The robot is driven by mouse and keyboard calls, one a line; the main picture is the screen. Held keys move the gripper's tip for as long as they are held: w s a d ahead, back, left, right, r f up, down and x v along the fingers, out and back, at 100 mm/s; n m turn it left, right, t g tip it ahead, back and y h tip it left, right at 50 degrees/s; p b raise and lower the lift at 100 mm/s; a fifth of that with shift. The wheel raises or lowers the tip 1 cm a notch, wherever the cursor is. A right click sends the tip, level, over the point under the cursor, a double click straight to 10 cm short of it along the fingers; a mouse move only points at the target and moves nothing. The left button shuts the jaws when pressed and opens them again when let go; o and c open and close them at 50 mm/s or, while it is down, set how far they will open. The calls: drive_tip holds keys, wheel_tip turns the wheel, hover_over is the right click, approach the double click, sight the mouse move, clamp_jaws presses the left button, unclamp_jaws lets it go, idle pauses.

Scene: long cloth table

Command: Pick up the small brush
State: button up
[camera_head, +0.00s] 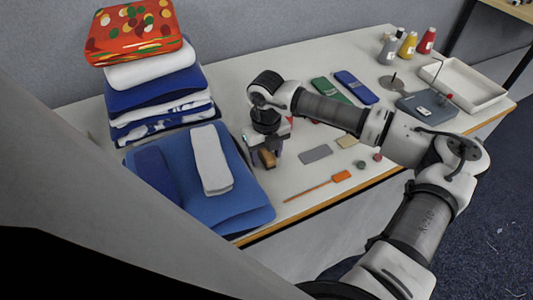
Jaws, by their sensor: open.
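A small brown, wooden-looking block (267,159), which may be the small brush, shows right at the fingers of my gripper (264,152). No bristles can be made out. My gripper points down over the table, just right of the blue folded cloth, and is open. I cannot tell whether the brown block stands between the fingers or just in front of them. The arm and gripper body hide part of the table behind.
Left stand a tall stack of folded cloths (155,85) and a blue cloth pile (240,205). An orange-ended stick (320,185) lies near the front edge, by a grey card (316,154). Green (331,90) and blue (356,87) packets lie behind my arm; a white tray (490,98) is right.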

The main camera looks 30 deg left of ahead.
drive_tip(key=c, duration=1.1)
drive_tip(key=shift+c, duration=0.2)
wheel_tip(320, 180, up, 20)
drive_tip(key=b, duration=0.3)
